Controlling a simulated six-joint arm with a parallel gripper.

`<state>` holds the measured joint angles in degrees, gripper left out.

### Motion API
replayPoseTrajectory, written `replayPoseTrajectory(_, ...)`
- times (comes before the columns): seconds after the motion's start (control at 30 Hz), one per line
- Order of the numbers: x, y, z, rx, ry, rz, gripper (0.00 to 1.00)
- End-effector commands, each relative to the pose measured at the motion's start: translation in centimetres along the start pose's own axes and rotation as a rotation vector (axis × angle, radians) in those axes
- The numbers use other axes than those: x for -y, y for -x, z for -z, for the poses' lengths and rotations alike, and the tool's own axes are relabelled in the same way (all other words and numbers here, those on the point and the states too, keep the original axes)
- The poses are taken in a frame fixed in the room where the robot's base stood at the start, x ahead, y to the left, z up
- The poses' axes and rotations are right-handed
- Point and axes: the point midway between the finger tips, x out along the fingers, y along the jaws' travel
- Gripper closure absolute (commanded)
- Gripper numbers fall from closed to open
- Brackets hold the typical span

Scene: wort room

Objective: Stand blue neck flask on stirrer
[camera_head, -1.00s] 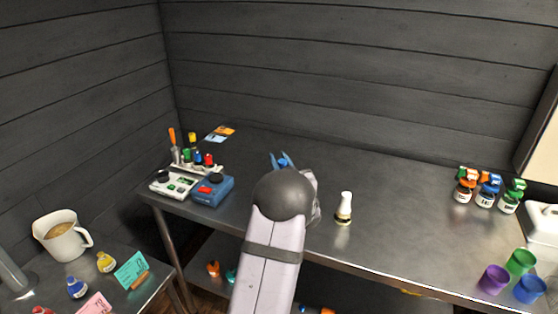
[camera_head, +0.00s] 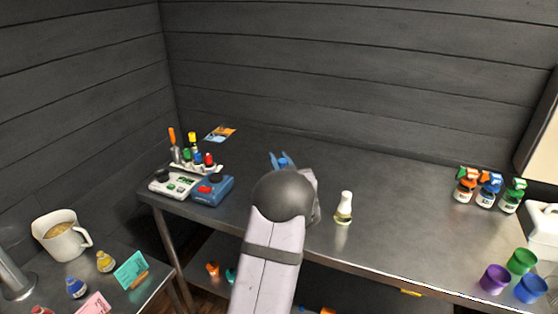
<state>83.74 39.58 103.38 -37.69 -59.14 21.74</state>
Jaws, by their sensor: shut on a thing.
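My gripper (camera_head: 282,160) is mostly hidden behind my own arm, over the middle of the long metal bench. Only its light blue fingertips show, with a darker blue bit between them that appears to be the blue neck of the held flask. The flask's body is hidden. A blue box with a dark round top and a red knob, apparently the stirrer (camera_head: 212,190), sits at the bench's left end. My gripper is to its right and apart from it. No flask stands on it.
A white device (camera_head: 172,185) touches the stirrer's left side. A rack of coloured tools (camera_head: 196,160) stands behind. A white-necked flask (camera_head: 344,208) stands right of my arm. Several bottles (camera_head: 487,190) and cups (camera_head: 520,277) are at the right. The bench between gripper and stirrer looks clear.

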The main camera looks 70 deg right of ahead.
Motion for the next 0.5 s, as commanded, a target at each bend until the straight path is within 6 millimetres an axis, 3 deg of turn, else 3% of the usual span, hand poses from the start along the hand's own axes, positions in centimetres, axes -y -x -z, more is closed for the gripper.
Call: replayPoseTrajectory(0.5, -0.01, -0.02, -0.31, -0.003, 0.001, 0.000, 1.00)
